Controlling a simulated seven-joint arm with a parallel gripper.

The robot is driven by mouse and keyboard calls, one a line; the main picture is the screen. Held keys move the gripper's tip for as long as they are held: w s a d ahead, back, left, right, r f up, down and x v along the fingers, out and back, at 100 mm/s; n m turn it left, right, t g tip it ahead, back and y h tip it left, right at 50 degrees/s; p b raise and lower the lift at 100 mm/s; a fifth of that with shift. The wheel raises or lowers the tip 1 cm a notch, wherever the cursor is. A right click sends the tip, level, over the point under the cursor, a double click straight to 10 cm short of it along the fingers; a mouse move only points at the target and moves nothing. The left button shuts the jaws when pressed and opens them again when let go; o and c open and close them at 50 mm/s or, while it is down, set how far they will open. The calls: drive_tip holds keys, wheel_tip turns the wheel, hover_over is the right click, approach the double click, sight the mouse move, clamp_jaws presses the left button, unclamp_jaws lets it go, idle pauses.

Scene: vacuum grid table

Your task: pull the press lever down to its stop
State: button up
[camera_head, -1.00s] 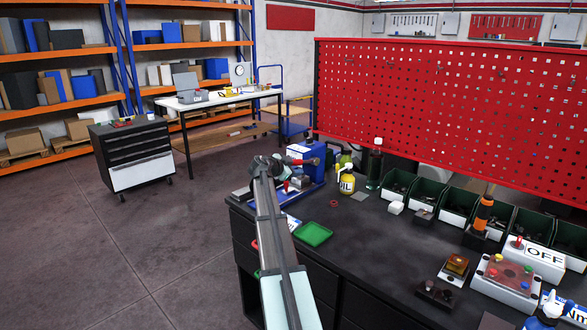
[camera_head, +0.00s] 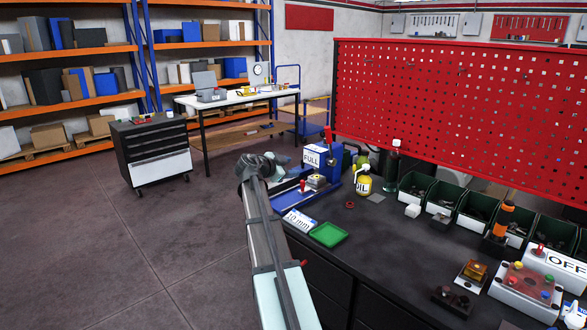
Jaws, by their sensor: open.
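The blue press (camera_head: 334,174) stands at the back left of the dark workbench, with a white plate marked FULL on it. Its red press lever (camera_head: 328,134) points up at the top of the press. My gripper (camera_head: 282,160) is at the end of my arm, left of the press at about the height of the FULL plate. It looks apart from the lever and holds nothing I can see. My wrist hides much of the gripper, and its fingers are small in view.
A green tray (camera_head: 328,234) and a white 10 mm label (camera_head: 299,220) lie in front of the press. A yellow oil bottle (camera_head: 362,180), a dark bottle (camera_head: 393,162) and green bins (camera_head: 413,187) stand to its right. Open floor lies left of the bench.

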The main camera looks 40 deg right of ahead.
idle(0.7)
drive_tip(key=s+a+f+n+y, duration=0.4)
drive_tip(key=a+f+n, duration=0.4)
drive_tip(key=f, duration=0.6)
drive_tip(key=s+a+f+n+g+y, duration=0.1)
drive_tip(key=s+a+f+n+y, duration=0.35)
drive_tip(key=a+f, duration=0.8)
drive_tip(key=s+a+f+n+y, duration=0.35)
drive_tip(key=a+f+n, duration=0.4)
drive_tip(key=f, duration=0.85)
drive_tip(key=s+a+f+g+y, duration=0.3)
drive_tip(key=s+a+f, duration=1)
drive_tip(key=f, duration=0.1)
drive_tip(key=s+a+f+n+g, duration=0.1)
drive_tip(key=s+a+f, duration=0.2)
drive_tip(key=s, duration=0.4)
drive_tip(key=s+a+f+n+g, duration=0.1)
drive_tip(key=s+a+f+g, duration=0.1)
drive_tip(key=s, duration=0.5)
drive_tip(key=s+a+f+n+g+h, duration=0.1)
drive_tip(key=s+a+f, duration=0.4)
drive_tip(key=s, duration=0.2)
drive_tip(key=shift+a+n+g, duration=0.3)
drive_tip(key=shift+a, duration=0.1)
